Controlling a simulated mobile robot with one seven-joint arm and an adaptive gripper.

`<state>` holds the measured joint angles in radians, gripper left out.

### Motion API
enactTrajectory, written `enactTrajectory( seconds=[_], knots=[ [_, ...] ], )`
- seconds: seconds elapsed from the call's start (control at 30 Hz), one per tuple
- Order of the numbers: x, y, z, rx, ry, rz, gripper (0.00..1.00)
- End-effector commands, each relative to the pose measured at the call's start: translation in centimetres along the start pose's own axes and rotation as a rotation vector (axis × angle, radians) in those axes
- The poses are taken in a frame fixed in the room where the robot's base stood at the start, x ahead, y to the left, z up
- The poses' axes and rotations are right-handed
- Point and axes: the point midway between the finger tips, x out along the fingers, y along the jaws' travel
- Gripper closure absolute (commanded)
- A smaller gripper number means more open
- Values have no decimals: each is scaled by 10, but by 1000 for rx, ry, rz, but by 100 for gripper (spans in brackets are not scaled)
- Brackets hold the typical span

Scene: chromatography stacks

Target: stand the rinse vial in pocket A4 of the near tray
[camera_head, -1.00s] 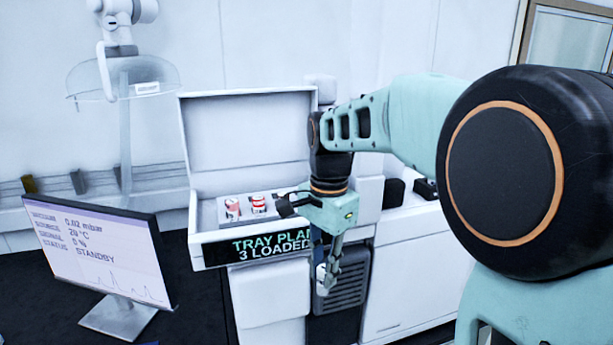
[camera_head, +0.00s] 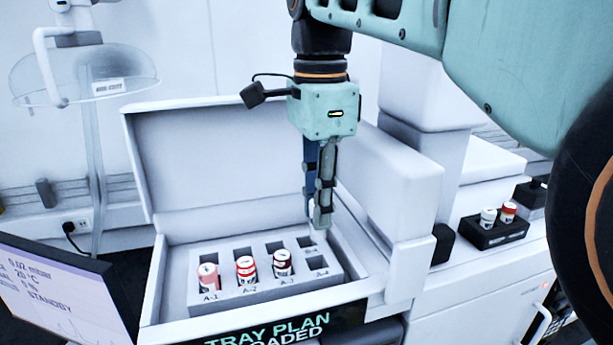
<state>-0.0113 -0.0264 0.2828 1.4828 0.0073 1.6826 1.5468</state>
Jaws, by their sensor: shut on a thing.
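The near tray (camera_head: 268,291) is a grey block with two rows of pockets, inside an open white case. Vials with red and white markings stand in the front pockets A-1 (camera_head: 208,277), A-2 (camera_head: 246,270) and A-3 (camera_head: 282,263). Pocket A-4 (camera_head: 317,262), at the right end of the front row, looks empty. My gripper (camera_head: 321,222) points down above the right end of the tray. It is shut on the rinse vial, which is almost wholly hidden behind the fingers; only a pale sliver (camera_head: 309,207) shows.
The raised lid (camera_head: 215,165) stands behind the tray, and a white housing (camera_head: 385,190) rises close on its right. A black rack (camera_head: 490,236) with two vials stands further right. A monitor (camera_head: 60,295) stands at the front left. The tray's back pockets look empty.

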Motion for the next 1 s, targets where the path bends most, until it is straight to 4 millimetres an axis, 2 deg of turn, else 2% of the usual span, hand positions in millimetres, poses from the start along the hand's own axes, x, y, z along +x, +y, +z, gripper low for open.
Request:
enactTrajectory(
  seconds=[0.27, 0.7, 1.0],
  knots=[
    [8, 1, 0, 2, 0, 0, 100],
    [40, 1, 0, 2, 0, 0, 100],
    [41, 1, 0, 2, 0, 0, 100]
  ],
)
